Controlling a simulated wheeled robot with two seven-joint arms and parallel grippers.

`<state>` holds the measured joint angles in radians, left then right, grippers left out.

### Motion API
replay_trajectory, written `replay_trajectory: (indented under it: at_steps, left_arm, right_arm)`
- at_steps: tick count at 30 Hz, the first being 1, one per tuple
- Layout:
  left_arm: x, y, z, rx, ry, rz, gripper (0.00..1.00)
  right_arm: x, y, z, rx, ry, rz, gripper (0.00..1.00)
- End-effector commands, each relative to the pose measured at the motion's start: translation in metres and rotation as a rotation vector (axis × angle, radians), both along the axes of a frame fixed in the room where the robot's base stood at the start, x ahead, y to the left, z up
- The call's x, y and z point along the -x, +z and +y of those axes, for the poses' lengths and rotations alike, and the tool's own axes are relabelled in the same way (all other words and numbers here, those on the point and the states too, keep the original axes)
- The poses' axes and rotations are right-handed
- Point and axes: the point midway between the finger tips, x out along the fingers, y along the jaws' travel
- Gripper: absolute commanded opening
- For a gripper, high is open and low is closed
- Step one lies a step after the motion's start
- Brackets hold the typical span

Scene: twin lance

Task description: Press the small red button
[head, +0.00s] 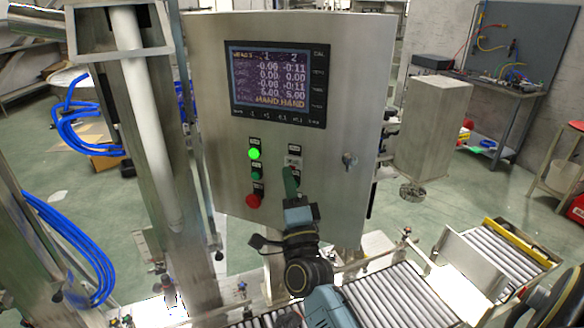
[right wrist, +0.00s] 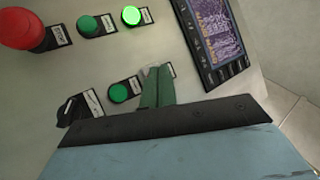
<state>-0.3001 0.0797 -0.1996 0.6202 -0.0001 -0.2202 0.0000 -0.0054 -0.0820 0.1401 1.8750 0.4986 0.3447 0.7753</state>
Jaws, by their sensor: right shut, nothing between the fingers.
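The control panel (head: 220,130) is a grey metal cabinet with two columns of controls below a screen. A red mushroom button (head: 253,200) sits at the bottom of the left column; it also shows large at the upper left in the right wrist view (right wrist: 22,28). I see no other red button. My right gripper (head: 289,172) is shut and empty, its green fingers pointing at the upper part of the right column. In the right wrist view its fingertips (right wrist: 154,72) cover a control beside a label; whether they touch it I cannot tell. My left gripper is not in view.
A lit green button (head: 254,154) and a dark green one (right wrist: 88,25) share the red button's column. Another green button (right wrist: 118,92) and a black knob (right wrist: 78,108) are near my fingers. A roller conveyor (head: 390,300) runs below the panel.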

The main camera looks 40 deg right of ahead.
Motion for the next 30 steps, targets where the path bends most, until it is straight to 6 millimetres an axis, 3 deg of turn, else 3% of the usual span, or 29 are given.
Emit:
replay_trajectory:
  at_steps: [30]
  left_arm:
    - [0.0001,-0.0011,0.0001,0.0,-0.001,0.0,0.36]
  right_arm:
    - [-0.0065,-0.0002,-0.01,0.0,0.0,0.0,0.0]
